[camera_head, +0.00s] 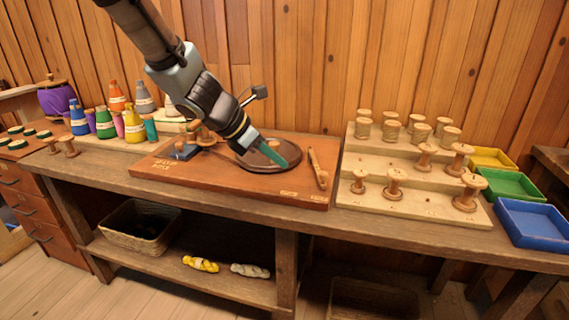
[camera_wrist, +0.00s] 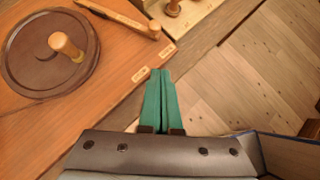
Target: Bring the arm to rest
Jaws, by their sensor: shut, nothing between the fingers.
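My gripper (camera_head: 282,160) reaches in from the top of the head view. Its green fingers lie in front of the dark round plate on the orange-brown board. In the wrist view my gripper (camera_wrist: 160,75) is shut, its two green fingers together with nothing between them. The fingers point toward the board's edge, with the floor visible beyond. The dark round plate (camera_wrist: 30,65) has a wooden peg (camera_wrist: 66,46) standing on it. In the head view the plate (camera_head: 247,164) is partly hidden by the gripper.
A wooden tool (camera_head: 318,169) lies on the board (camera_head: 230,188). Right of it, a stepped pale rack (camera_head: 400,172) holds several wooden spools. Yellow (camera_head: 492,158), green (camera_head: 512,184) and blue (camera_head: 533,222) trays stand at the right. Several coloured bottles (camera_head: 134,127) stand at the left.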

